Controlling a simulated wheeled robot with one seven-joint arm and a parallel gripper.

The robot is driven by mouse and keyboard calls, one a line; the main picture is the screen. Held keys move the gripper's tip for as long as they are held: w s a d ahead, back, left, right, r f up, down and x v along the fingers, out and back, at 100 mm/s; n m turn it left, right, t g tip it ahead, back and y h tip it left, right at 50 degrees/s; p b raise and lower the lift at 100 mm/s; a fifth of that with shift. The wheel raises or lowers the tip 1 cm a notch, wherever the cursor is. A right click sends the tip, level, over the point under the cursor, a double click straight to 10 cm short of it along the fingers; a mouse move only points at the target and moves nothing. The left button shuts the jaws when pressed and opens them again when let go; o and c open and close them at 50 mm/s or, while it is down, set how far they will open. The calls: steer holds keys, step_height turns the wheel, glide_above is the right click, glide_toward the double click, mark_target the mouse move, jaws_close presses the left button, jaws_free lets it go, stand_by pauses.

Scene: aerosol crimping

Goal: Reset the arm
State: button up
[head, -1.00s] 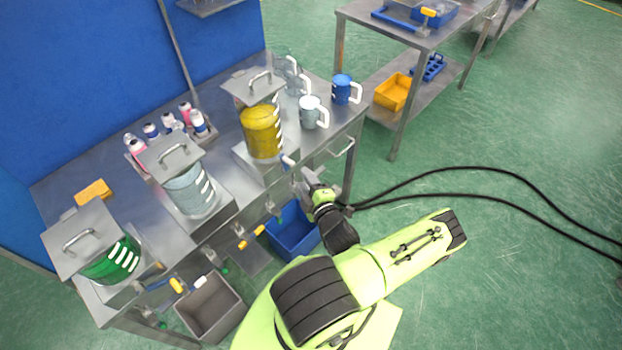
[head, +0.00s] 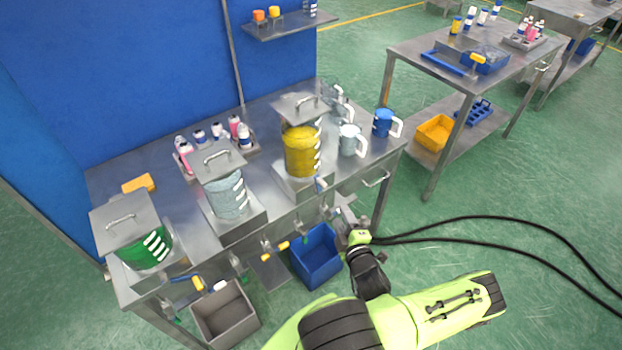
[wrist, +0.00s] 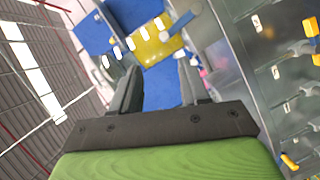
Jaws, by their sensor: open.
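My gripper (head: 345,217) is at the front edge of the metal workbench (head: 182,205), below and in front of the container of yellow liquid (head: 302,152). In the wrist view its two dark fingers (wrist: 160,88) stand apart with nothing between them. The yellow container (wrist: 157,42) shows beyond the fingertips. My green and black arm reaches in from the bottom of the head view.
Lidded containers of pale (head: 229,195) and green liquid (head: 146,250) stand on the bench. Blue (head: 316,257) and grey bins (head: 226,316) sit below. Black cables cross the floor at right.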

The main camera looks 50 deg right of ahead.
stand_by(0.5)
steer(key=w+a+r+m+g+y, duration=0.4)
steer(key=a+m+y, duration=0.5)
steer(key=m, duration=0.9)
steer(key=w+a+r+m+g+y, duration=0.2)
steer(key=w+a+r+m+y, duration=0.4)
steer(key=a+m, duration=0.8)
steer(key=s+a+r+n+g+h, duration=0.1)
steer(key=s+a+r+n+h, duration=0.2)
steer(key=s+r+n, duration=0.4)
steer(key=s+a+r+n+g+h+b, duration=0.1)
steer(key=s+a+r+n+h, duration=0.2)
steer(key=s+r+n, duration=0.4)
step_height(320, 180, up, 5)
steer(key=n, duration=1)
steer(key=shift+s+a+r+n, duration=0.2)
steer(key=shift+s+a+n, duration=0.1)
steer(key=shift+s+a, duration=0.1)
